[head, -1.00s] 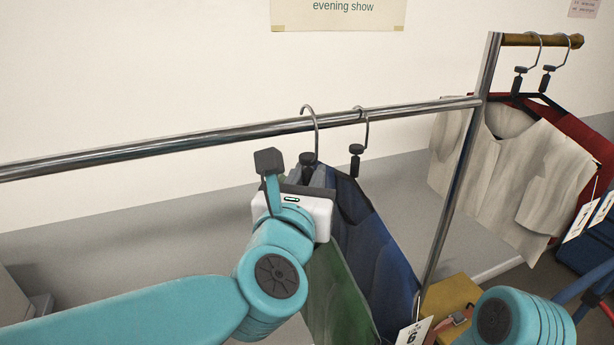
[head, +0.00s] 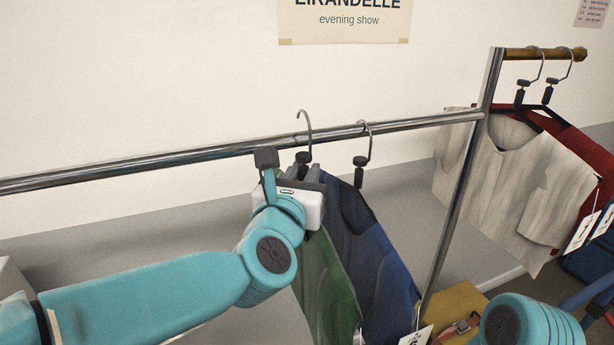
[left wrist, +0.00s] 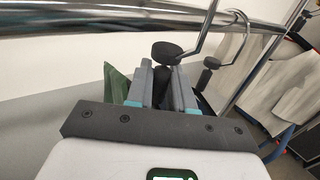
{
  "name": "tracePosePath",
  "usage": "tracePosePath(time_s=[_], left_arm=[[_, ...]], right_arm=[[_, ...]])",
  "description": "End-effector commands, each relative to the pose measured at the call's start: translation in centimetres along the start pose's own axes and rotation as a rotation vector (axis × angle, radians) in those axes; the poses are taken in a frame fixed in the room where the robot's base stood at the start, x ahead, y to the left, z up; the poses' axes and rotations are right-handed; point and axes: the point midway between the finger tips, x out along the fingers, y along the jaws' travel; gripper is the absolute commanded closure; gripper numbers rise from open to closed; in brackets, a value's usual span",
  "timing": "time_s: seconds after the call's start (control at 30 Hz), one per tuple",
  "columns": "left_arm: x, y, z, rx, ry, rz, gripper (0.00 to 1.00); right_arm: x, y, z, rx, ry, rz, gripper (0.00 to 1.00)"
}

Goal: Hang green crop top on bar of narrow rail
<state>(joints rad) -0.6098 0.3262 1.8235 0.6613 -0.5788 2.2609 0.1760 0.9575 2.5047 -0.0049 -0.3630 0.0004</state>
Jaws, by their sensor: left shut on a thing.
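My left gripper (head: 311,176) is shut on the dark neck of a hanger. The hook's tip shows above the bar; contact cannot be told. The left wrist view shows my gripper (left wrist: 163,88) around the black hanger neck (left wrist: 165,53), a bit of green cloth (left wrist: 117,83) and the bar (left wrist: 110,18) behind. My right gripper is out of view.
A blue garment (head: 375,255) hangs on the chrome bar close to the right of the held hanger. An upright post (head: 464,190) stands farther right. Beyond it, beige (head: 500,190) and red (head: 598,160) garments hang on a wooden bar (head: 530,53). The chrome bar's left part is clear.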

Motion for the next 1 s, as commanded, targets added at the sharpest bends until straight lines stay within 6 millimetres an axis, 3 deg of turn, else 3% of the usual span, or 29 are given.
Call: tracePosePath(time_s=[0.27, 0.6, 1.0], left_arm=[[1.3, 0.9, 0.1, -0.001, -0.001, 0.002, 1.0], [1.2, 0.9, -1.8, -0.001, -0.001, 0.001, 1.0], [1.2, 0.9, -2.6, -0.001, -0.001, 0.001, 1.0]], right_arm=[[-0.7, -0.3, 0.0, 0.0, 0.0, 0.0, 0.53], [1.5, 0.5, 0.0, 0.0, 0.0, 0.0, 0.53], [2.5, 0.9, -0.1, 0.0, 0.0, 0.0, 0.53]])
